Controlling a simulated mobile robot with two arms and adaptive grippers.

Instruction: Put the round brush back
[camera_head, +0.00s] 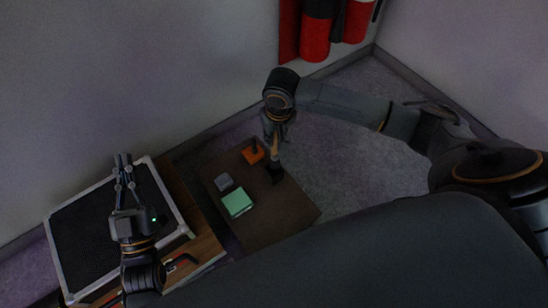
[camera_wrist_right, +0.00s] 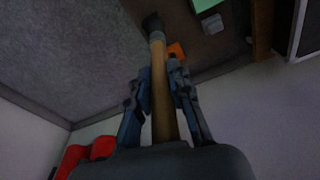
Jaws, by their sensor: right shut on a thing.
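The round brush has a light wooden handle (camera_wrist_right: 160,92) and a dark round head (camera_head: 275,173). My right gripper (camera_head: 277,122) is shut on the handle, with the brush head pointing down over the dark brown table. In the right wrist view the two fingers (camera_wrist_right: 160,100) stand on both sides of the handle. An orange block (camera_head: 253,153) with a dark upright part sits on the table, just left of the brush; the wrist view shows only a bit of it behind the handle. My left gripper (camera_head: 124,168) is empty, above a black-topped case, its fingertips close together.
On the dark table (camera_head: 285,212) lie a green block (camera_head: 237,203) and a small grey block (camera_head: 224,182). The black case (camera_head: 82,232) with a silver rim rests on a wooden surface at left. Red cylinders (camera_head: 316,38) hang on the back wall. Floor right of the table is clear.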

